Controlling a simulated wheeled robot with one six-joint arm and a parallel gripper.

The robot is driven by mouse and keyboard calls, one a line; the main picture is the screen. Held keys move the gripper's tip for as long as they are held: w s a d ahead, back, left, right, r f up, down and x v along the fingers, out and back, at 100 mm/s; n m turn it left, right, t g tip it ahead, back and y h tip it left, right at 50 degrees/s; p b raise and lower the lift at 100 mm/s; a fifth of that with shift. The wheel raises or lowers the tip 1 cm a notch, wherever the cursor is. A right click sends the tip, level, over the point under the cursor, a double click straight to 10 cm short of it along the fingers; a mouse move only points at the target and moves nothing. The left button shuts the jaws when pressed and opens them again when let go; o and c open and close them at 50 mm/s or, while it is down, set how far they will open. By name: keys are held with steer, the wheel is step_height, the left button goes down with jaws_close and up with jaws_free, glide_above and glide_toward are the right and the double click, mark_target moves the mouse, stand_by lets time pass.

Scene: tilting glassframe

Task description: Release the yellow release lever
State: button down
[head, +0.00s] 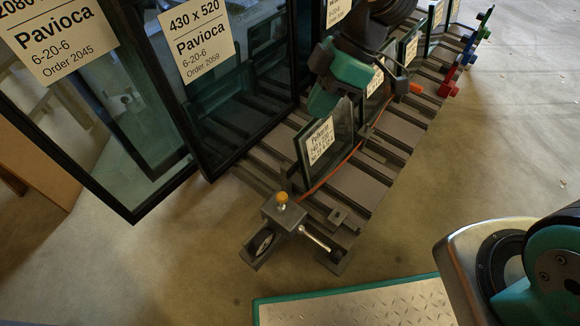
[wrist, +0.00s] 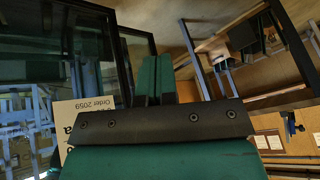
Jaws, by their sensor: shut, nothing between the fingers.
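A small yellow-orange knob (head: 282,198), which appears to be the yellow release lever, stands on top of a grey metal block at the near end of the rack. A silver rod handle (head: 315,239) sticks out from the block's right side. My gripper (head: 320,104) is above the rack, up and to the right of the knob and apart from it. In the wrist view my gripper's green fingers (wrist: 154,80) are together with nothing between them. The lever is not visible in the wrist view.
Large dark-framed glass panes (head: 222,90) with Pavioca labels stand at the left. A small labelled glass pane (head: 325,145) stands on the slatted rack (head: 345,190) below my gripper.

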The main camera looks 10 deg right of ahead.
steer(key=s+d+r+m+t+h, duration=0.1)
steer(key=s+d+r+m, duration=0.4)
steer(key=s+r+m, duration=0.5)
steer(key=s+m+t, duration=0.1)
steer(key=s, duration=0.3)
steer(key=shift+d+r, duration=0.15)
steer(key=shift+r, duration=0.15)
